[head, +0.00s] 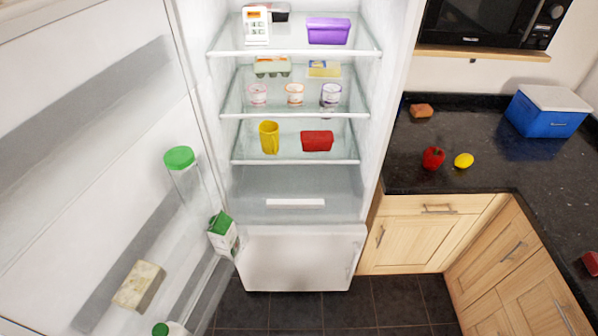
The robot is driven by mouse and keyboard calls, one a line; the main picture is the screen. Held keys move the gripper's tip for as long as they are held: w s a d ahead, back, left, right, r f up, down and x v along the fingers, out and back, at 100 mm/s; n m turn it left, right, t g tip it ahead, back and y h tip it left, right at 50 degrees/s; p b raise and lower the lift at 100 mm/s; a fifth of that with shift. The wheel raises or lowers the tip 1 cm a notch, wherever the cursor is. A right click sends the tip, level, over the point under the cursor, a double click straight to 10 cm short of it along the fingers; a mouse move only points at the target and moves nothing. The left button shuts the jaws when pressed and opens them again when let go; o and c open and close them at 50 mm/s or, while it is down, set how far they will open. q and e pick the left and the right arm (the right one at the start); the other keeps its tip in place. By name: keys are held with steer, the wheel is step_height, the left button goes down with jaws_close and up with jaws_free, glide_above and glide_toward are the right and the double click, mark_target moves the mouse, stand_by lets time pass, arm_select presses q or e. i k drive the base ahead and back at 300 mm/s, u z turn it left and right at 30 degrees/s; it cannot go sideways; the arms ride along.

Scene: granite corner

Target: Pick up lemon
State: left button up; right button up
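A small yellow lemon (464,160) lies on the dark granite counter, right of the open fridge. It sits just right of a red bell pepper (433,158), with a small gap between them. Neither of my grippers shows in the head view, so I cannot see their state or where they are relative to the lemon. Nothing covers the lemon.
The fridge door (120,130) stands wide open at left; its shelves (295,112) hold several items. A microwave (490,22) hangs above. Counter in front of the lemon is clear.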

mark_target(463, 161)
steer(key=z, duration=1.5)
steer(key=i, duration=0.85)
steer(key=u, duration=0.3)
